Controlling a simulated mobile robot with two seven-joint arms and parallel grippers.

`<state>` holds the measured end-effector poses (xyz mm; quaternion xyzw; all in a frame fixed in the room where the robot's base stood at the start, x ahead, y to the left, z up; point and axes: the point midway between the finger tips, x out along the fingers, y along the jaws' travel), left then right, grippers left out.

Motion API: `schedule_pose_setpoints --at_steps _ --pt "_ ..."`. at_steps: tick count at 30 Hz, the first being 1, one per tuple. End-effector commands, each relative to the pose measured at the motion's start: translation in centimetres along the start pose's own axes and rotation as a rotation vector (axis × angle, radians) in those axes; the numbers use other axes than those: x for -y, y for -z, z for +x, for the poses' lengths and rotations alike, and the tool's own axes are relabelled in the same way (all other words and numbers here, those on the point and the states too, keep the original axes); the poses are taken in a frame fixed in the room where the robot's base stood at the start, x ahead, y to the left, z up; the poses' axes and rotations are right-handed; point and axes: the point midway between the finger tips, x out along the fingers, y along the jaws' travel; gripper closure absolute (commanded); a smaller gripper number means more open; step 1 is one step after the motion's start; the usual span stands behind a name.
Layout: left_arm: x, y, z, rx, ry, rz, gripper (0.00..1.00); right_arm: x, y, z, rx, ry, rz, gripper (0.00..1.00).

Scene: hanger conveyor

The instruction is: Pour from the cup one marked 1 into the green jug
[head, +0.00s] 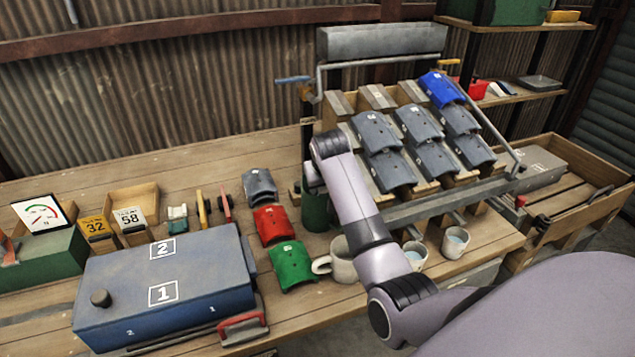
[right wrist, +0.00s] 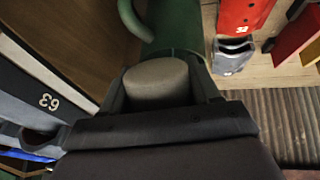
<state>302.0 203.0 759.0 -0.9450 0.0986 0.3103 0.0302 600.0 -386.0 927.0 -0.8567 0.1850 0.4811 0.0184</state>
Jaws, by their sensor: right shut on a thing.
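In the right wrist view my right gripper (right wrist: 160,92) is shut on a beige-grey cup (right wrist: 157,80), with a finger on each side. No mark shows on this cup, so I cannot tell if it is cup one. The green jug (right wrist: 178,32) with its handle (right wrist: 132,18) is just beyond the held cup. In the head view the green jug (head: 316,212) stands on the bench, partly behind my right arm; the held cup and gripper are hidden there. I cannot tell whether liquid is flowing. My left gripper is out of view.
Three other cups, a pale mug (head: 342,266), one with liquid (head: 416,262) and another (head: 455,242), stand along the bench front. A sloped rack with grey pieces (head: 385,170) is behind. Red (head: 271,224) and green (head: 290,265) pieces lie left of the jug, near a blue box (head: 165,290).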

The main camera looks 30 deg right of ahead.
Motion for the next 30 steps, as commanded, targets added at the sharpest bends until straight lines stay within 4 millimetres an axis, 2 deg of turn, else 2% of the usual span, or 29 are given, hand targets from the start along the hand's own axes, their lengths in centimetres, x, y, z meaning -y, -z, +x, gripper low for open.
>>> schedule_pose_setpoints --at_steps 1,12,30 --pt "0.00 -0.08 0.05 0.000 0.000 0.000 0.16 -0.08 -1.03 0.71 0.027 -0.005 -0.007 0.72" --pt "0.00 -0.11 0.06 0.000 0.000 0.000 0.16 -0.10 -1.29 1.01 0.122 -0.008 -0.025 0.72" --pt "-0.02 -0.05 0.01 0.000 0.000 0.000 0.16 0.00 -0.86 0.69 0.116 -0.004 -0.023 0.72"
